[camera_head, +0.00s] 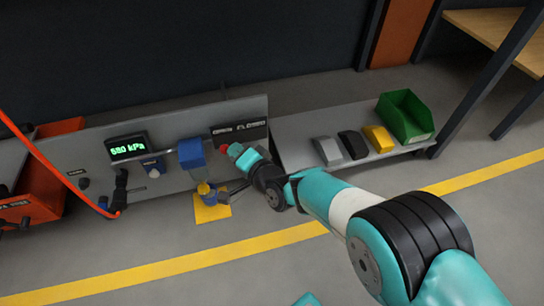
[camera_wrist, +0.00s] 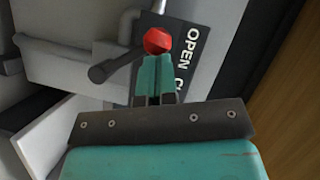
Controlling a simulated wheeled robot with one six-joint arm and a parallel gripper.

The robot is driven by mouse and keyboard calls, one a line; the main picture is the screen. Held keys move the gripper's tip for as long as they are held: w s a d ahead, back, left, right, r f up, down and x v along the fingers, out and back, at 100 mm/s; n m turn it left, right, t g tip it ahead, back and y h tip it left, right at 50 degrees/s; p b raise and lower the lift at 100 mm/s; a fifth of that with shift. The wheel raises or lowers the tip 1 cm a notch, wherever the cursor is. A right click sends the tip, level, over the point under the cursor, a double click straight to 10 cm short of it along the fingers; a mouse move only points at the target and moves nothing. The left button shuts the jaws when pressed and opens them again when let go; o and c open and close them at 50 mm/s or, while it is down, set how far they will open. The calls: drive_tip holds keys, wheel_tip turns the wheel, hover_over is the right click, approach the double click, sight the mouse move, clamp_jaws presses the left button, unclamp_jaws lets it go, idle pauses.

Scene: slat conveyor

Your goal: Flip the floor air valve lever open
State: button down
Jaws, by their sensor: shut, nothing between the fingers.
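The valve lever shows in the wrist view as a dark rod (camera_wrist: 117,64) ending in a red knob (camera_wrist: 157,40). The knob lies beside the word OPEN on a dark label plate (camera_wrist: 190,45). In the head view the red knob (camera_head: 223,147) shows small, below the OPEN end of the label plate (camera_head: 240,131). My gripper (camera_head: 235,151) is shut and empty, its teal fingertips close by the knob. In the wrist view my gripper (camera_wrist: 155,75) has its tips just below the knob; whether they touch cannot be told.
A grey panel (camera_head: 160,181) carries a pressure display reading about 590 kPa (camera_head: 128,148) and a blue unit (camera_head: 191,153). A low shelf (camera_head: 290,150) with several blocks and a green bin (camera_head: 405,116) stands right. An orange hose (camera_head: 50,170) hangs left.

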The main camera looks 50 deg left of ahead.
drive_tip(key=w+d+r+p, duration=0.1)
drive_tip(key=d+p, duration=0.3)
drive_tip(key=d, duration=0.2)
drive_tip(key=w+d+r+p, duration=0.1)
drive_tip(key=w+d+p, duration=0.1)
drive_tip(key=d+p, duration=0.2)
drive_tip(key=shift+w+d+r, duration=0.2)
drive_tip(key=shift+d+r, duration=0.2)
drive_tip(key=shift+d, duration=0.85)
